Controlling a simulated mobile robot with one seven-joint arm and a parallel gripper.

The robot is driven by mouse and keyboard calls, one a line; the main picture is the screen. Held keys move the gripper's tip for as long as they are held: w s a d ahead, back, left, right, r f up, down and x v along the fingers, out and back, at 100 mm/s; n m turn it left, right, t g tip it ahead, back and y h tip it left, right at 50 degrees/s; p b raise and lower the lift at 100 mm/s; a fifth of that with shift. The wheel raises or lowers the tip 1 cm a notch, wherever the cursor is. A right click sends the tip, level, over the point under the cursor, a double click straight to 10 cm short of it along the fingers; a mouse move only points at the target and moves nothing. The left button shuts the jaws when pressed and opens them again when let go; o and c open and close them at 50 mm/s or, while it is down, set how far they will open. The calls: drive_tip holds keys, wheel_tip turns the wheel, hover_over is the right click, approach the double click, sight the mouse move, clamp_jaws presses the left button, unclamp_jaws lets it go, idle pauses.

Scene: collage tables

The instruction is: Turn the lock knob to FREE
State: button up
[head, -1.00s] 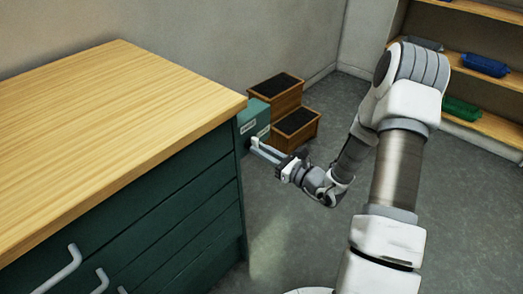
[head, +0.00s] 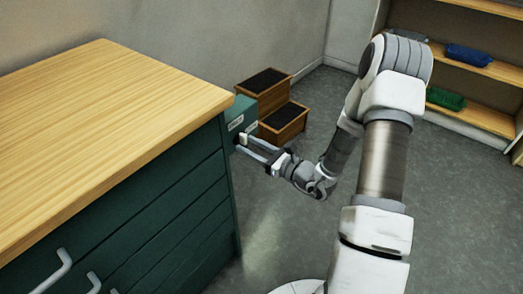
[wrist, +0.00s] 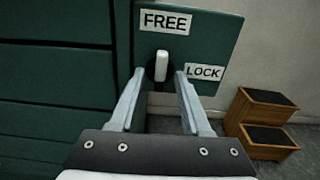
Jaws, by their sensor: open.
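The lock knob (wrist: 161,66) is a pale, narrow bar on a dark round base, mounted on a dark green panel (wrist: 215,40). The bar stands upright, its upper end just below the FREE label (wrist: 167,22). The LOCK label (wrist: 205,72) is to its lower right. My gripper (wrist: 160,80) is open, one finger on each side of the bar in the wrist view, with gaps visible on both sides. In the head view my gripper (head: 242,145) is at the cabinet's far end, by the green panel (head: 242,112); the knob is hard to make out there.
The green cabinet (head: 150,210) with a wooden top (head: 110,85) stands left of my arm. A wooden step stool (head: 285,122) stands behind the gripper, to the right of the panel. Shelves (head: 485,65) with blue and green items are at the back right. Grey floor between is clear.

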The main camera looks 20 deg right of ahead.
drive_tip(key=p+v, duration=0.3)
drive_tip(key=v, duration=1.4)
drive_tip(key=shift+s, duration=0.1)
drive_tip(key=s+a+r+n+g+h+p, duration=0.1)
drive_tip(key=s+a+r+n+g+h, duration=0.1)
drive_tip(key=s+a+r+n+g, duration=0.7)
drive_tip(key=s+a+r+n+g+h, duration=0.15)
drive_tip(key=a+r+n+g, duration=0.35)
drive_tip(key=n, duration=0.9)
drive_tip(key=s+d+r+n+t+h+p, duration=0.1)
drive_tip(key=d+r+n+t+h+p, duration=0.1)
drive_tip(key=r+p, duration=0.8)
drive_tip(key=s+d+r+n+t+h+p, duration=0.1)
drive_tip(key=r+h+p, duration=0.4)
drive_tip(key=r, duration=1.5)
drive_tip(key=d+n+t+p, duration=0.1)
drive_tip(key=n+t+p, duration=0.1)
drive_tip(key=p, duration=0.3)
drive_tip(key=shift+s+n, duration=0.2)
drive_tip(key=shift+n, duration=0.1)
